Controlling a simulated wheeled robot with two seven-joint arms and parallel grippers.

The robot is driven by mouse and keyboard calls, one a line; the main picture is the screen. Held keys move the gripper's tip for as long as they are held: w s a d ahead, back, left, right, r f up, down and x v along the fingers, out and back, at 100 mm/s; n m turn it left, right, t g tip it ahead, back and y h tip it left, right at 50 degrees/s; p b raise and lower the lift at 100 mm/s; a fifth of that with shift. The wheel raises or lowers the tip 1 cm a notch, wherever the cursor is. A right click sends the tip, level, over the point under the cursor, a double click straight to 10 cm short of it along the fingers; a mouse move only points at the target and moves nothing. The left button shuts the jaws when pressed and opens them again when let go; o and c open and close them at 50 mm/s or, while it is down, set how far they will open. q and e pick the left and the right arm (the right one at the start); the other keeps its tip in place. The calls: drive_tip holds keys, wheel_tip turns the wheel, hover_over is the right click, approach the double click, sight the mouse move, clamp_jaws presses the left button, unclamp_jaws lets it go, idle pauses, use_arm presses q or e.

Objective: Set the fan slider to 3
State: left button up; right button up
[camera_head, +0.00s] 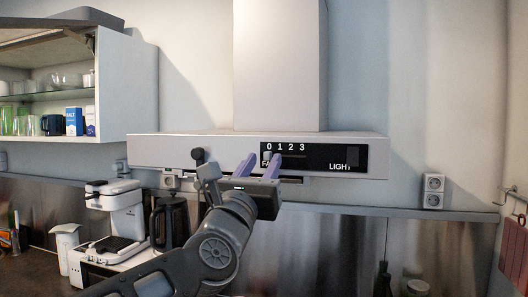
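The range hood's black control panel (325,158) carries the numbers 0, 1, 2, 3 and the word LIGHT. A small pale fan slider knob (266,156) sits below the 0, at the left end of its slot. The FAN label under it is partly hidden by a finger. My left gripper (259,163) is in front of the panel's left end, its two purple fingers spread apart and pointing up at the hood. The knob appears between the fingertips in the picture; I cannot tell whether either finger touches it. My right gripper is not in view.
The hood (200,150) juts from the wall above a metal backsplash. An open cabinet (115,85) with glassware is at the upper left. A white coffee machine (115,215) and a black kettle (170,220) stand at the lower left. The wall right of the hood is mostly clear.

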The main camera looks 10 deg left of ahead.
use_arm(q)
drive_tip(key=shift+w+r, duration=0.25)
drive_tip(key=shift+w, duration=0.35)
clamp_jaws()
drive_tip(key=shift+d, duration=0.1)
idle(1.0)
